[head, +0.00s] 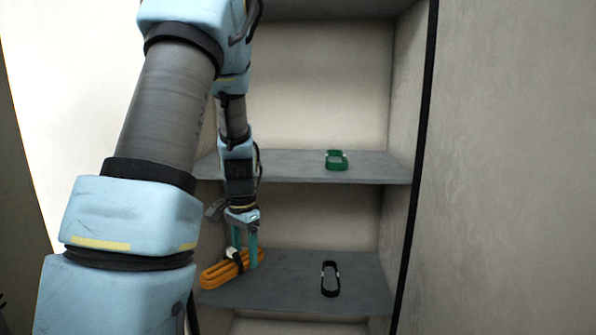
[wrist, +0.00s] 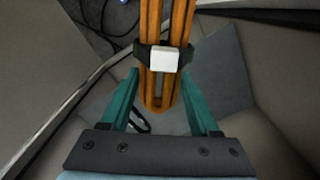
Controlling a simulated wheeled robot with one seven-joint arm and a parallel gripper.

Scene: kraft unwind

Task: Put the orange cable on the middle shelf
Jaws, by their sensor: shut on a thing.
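The orange cable (head: 218,275) is a long coiled bundle bound by a black strap with a white tag. My gripper (head: 245,258) points down with its teal fingers shut on the bundle near the strap. The wrist view shows the orange cable (wrist: 153,96) between the two fingers (wrist: 160,80). The bundle is at the left front of the lower shelf (head: 300,296), its left end reaching past the shelf's left part. I cannot tell whether it touches that shelf. A higher shelf (head: 290,167) lies above it, below a top board (head: 320,8).
A black cable loop (head: 330,279) lies on the lower shelf, right of my gripper. A green cable (head: 336,160) lies on the higher shelf. Side walls close the unit; a dark upright (head: 418,150) edges its right side. The higher shelf is bare around the green cable.

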